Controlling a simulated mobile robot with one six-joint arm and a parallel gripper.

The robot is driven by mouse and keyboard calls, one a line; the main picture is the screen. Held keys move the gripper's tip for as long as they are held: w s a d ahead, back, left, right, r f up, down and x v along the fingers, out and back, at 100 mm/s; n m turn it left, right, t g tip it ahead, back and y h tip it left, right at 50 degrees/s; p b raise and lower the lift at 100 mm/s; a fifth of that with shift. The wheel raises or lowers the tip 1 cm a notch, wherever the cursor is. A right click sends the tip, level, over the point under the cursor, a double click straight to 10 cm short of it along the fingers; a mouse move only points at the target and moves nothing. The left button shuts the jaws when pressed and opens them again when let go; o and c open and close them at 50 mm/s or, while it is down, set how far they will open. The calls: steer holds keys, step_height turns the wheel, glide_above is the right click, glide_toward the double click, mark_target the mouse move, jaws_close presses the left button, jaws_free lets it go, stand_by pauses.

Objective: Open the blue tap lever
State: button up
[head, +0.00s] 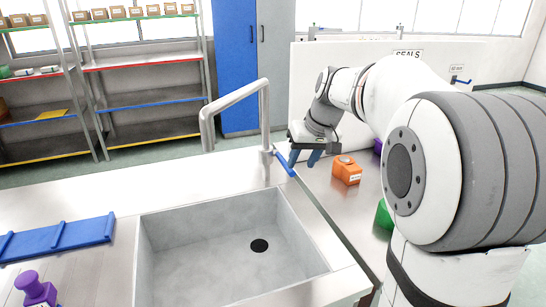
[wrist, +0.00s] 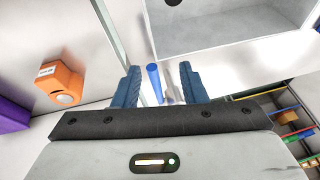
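The blue tap lever (head: 284,163) sticks out from the base of the grey tap (head: 264,128), on the right back rim of the sink. My gripper (head: 304,160) points down just right of the lever in the head view. In the wrist view its two blue fingers stand apart, so my gripper (wrist: 159,70) is open. The blue lever (wrist: 154,82) shows in the gap between the fingers there. I see no contact between fingers and lever, and I cannot tell how far beneath the fingertips it lies.
The sink basin (head: 150,240) is empty, with a dark drain. An orange box-like part (head: 346,171) stands on the counter right of the gripper, and a green one (head: 384,215) is nearer. A blue rack (head: 58,240) and a purple object (head: 36,290) lie left of the sink.

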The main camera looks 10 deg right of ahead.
glide_toward(282, 162)
steer(key=s+d, duration=0.2)
steer(key=s, duration=0.1)
steer(key=shift+y, duration=0.4)
steer(key=b+x, duration=0.1)
steer(key=x, duration=0.7)
steer(key=shift+s+d+f, duration=0.1)
steer(key=shift+c, duration=0.4)
jaws_close()
